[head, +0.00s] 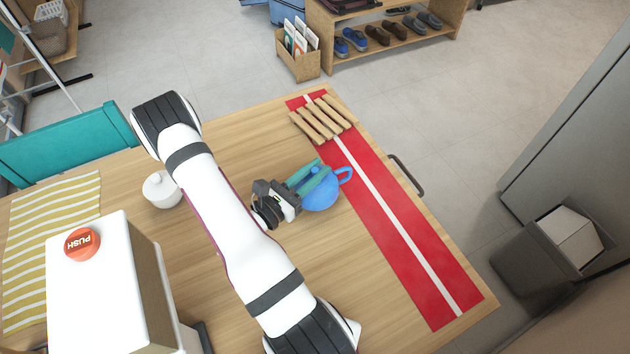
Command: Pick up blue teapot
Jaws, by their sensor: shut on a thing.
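The blue teapot (322,196) is on the right part of the wooden table, beside the left edge of the red runner. Its loop handle, toward the right, overlaps the runner in the picture. My gripper (314,178) reaches it from the left, with its teal fingers shut on the upper part of the teapot, around the lid area. The fingers hide part of the lid and the teapot's left side. I cannot tell whether the teapot rests on the table or is slightly raised.
A wooden slatted rack (322,120) lies on the red runner (400,225). A white lidded pot (161,189) stands left of my arm. The table's front middle is clear.

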